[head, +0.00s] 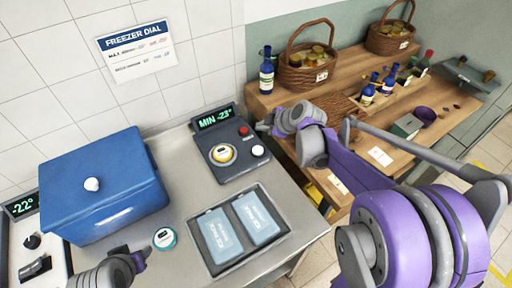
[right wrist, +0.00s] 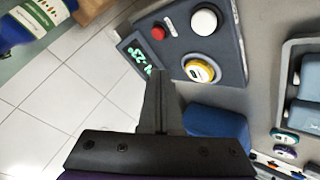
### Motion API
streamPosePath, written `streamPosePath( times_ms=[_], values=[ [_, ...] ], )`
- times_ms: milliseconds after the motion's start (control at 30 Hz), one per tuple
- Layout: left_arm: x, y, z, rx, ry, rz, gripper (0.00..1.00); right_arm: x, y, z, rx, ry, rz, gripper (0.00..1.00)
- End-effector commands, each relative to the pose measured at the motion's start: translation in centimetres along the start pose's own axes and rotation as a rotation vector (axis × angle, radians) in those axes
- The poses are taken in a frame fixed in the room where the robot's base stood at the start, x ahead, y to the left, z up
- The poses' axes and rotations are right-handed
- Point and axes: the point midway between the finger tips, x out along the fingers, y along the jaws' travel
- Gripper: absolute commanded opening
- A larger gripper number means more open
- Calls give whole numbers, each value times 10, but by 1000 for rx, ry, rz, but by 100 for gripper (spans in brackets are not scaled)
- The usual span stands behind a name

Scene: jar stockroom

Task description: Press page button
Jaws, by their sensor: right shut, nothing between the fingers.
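A dark control panel (head: 232,168) stands on the steel counter with a green display (head: 215,118) reading "MIN -23°". No label shows which button is the page button.
A blue box (head: 103,190) with a white knob stands left on the counter. A tray (head: 205,257) holds two pale blue packs. A wooden shelf with baskets (head: 308,72) and blue bottles (head: 266,75) stands at right.

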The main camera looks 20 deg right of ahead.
Motion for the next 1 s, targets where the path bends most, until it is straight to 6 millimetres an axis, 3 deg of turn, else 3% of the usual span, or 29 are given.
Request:
streamPosePath(
  times_ms=[367, 800, 1000],
  values=[
    [6, 0, 9, 0, -10, 0, 50, 8, -7, 6, 0, -1, -3, 0],
    [39, 0, 51, 0, -48, 0, 50, 49, -38, 36, 0, -1, -3, 0],
    [47, 0, 60, 0, -54, 0, 50, 61, -45, 44, 0, 0, -1, 0]
  ],
)
